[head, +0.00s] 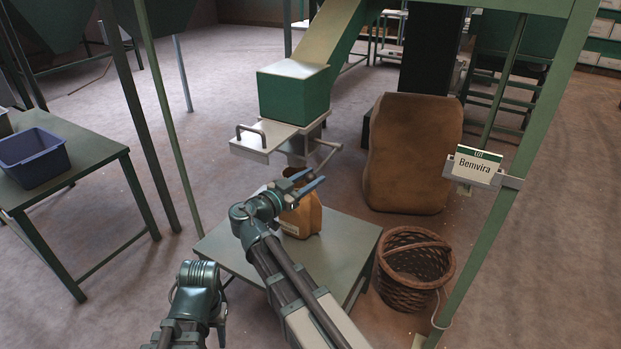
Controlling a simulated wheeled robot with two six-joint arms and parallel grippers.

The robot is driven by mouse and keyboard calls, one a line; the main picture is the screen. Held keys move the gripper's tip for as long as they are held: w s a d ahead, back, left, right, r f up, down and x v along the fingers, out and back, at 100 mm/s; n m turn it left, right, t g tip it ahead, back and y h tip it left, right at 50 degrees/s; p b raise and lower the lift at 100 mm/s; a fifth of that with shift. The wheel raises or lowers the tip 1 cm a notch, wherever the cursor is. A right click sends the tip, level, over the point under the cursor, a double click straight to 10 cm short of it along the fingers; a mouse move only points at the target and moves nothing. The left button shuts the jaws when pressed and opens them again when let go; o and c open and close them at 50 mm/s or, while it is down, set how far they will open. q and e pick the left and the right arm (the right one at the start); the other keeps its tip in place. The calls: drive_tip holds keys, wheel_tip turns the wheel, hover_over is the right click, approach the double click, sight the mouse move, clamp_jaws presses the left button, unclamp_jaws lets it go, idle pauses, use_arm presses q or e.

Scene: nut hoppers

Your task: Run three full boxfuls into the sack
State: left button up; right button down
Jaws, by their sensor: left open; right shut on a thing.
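A small tan sack (304,217) stands on a low grey-green table (345,240), partly hidden by my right arm. My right gripper (312,184) is at the top of the sack and appears shut on its rim; the exact contact is hard to see. Above is a green box (293,92) at the foot of a sloping chute (328,32). A pale slide plate with a dark handle (250,131) sticks out to the left under the box. A bent metal lever (327,152) is below it on the right. My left gripper (222,322) is open and empty at the lower left, its fingers mostly hidden.
A large brown sack (412,150) stands behind on the right. A wicker basket (415,268) is on the floor right of the low table. A green post carries a "Bemvira" sign (476,168). A blue bin (33,158) sits on the left table (85,153). Thin green posts stand at left.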

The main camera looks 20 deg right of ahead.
sight(320, 166)
drive_tip(key=r+g+y+p, duration=0.1)
drive_tip(key=r+p, duration=0.2)
drive_tip(key=p, duration=0.4)
drive_tip(key=w+d+r+g+y+p, duration=0.1)
drive_tip(key=r+y+p, duration=0.1)
drive_tip(key=r+p, duration=0.2)
drive_tip(key=r+n+g+y+p, duration=0.1)
drive_tip(key=r+y+p, duration=0.1)
drive_tip(key=p, duration=0.8)
drive_tip(key=shift+w+d+r, duration=0.25)
drive_tip(key=shift+d+r, duration=0.1)
drive_tip(key=shift+r, duration=0.35)
drive_tip(key=w+d+r+n+g+y+p, duration=0.1)
drive_tip(key=w+d+r+g+y+p, duration=0.3)
drive_tip(key=p, duration=1.2)
drive_tip(key=shift+w+d+r+g+y+p, duration=0.4)
drive_tip(key=shift+w+d+r+y, duration=1.2)
drive_tip(key=shift+d, duration=0.8)
drive_tip(key=shift+r, duration=0.1)
drive_tip(key=shift+c, duration=2.3)
unclamp_jaws()
drive_tip(key=shift+s, duration=0.1)
